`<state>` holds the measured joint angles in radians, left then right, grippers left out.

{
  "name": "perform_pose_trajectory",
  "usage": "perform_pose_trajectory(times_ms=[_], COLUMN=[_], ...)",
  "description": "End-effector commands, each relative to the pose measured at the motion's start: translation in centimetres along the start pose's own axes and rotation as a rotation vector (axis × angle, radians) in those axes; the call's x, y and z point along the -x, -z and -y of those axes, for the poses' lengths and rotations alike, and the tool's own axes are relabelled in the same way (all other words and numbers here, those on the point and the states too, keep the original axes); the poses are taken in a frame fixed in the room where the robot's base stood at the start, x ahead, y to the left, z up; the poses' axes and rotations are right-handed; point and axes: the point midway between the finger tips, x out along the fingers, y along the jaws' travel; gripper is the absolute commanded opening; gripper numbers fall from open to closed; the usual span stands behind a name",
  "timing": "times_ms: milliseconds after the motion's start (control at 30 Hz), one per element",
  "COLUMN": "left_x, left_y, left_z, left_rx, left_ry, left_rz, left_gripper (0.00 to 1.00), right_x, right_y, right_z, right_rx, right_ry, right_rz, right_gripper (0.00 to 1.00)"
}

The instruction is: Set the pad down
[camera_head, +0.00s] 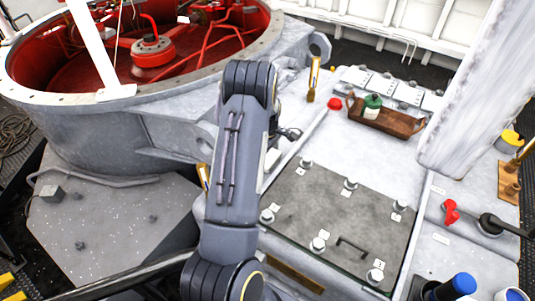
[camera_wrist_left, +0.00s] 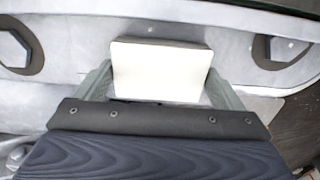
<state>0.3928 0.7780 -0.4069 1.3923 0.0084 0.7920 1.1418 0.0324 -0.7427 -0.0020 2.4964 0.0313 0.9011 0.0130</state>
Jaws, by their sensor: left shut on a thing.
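The pad (camera_wrist_left: 162,70) is a pale, cream-white block with rounded corners. In the left wrist view it sits between the two grey-green fingers of my left gripper (camera_wrist_left: 160,84), which is shut on it. A grey metal surface lies behind the pad; I cannot tell whether the pad touches it. In the head view my left arm hides most of its gripper and the pad, over the left side of the pale deck. My right gripper is not in view.
A dark hatch plate (camera_head: 342,215) with bolts and a handle lies right of my arm. A wooden tray (camera_head: 400,122) holds a green bottle (camera_head: 371,106). A large red-lined ring (camera_head: 90,105) stands left. A red-handled lever (camera_head: 450,212) and blue-capped item (camera_head: 457,285) are right.

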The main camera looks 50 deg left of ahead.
Motion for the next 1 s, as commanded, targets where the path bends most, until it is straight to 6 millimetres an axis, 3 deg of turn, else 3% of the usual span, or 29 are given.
perform_pose_trajectory(times_ms=[233, 267, 333, 567, 700, 1000], left_x=[-0.5, -0.5, -0.4, -0.2, 0.8, 7.0], left_y=[0.0, 0.0, 0.0, 0.0, 0.0, 0.0], left_z=[0.0, 0.0, 0.0, 0.0, 0.0, -0.1], left_rx=[0.0, 0.0, 0.0, 0.0, -0.001, -0.001], left_ry=[0.001, 0.0, 0.001, 0.001, -0.002, -0.005], left_rz=[0.0, 0.0, 0.0, 0.0, -0.001, -0.001], left_gripper=[0.68, 0.91, 1.0, 1.0, 1.0, 1.0], right_x=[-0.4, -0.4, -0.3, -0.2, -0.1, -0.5], right_y=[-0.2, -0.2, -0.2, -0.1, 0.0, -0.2], right_z=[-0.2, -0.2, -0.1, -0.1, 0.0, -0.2], right_rx=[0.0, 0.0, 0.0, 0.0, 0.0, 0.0], right_ry=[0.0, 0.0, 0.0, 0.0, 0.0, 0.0], right_rz=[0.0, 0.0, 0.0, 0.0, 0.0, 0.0], right_gripper=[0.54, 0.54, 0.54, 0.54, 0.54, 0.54])
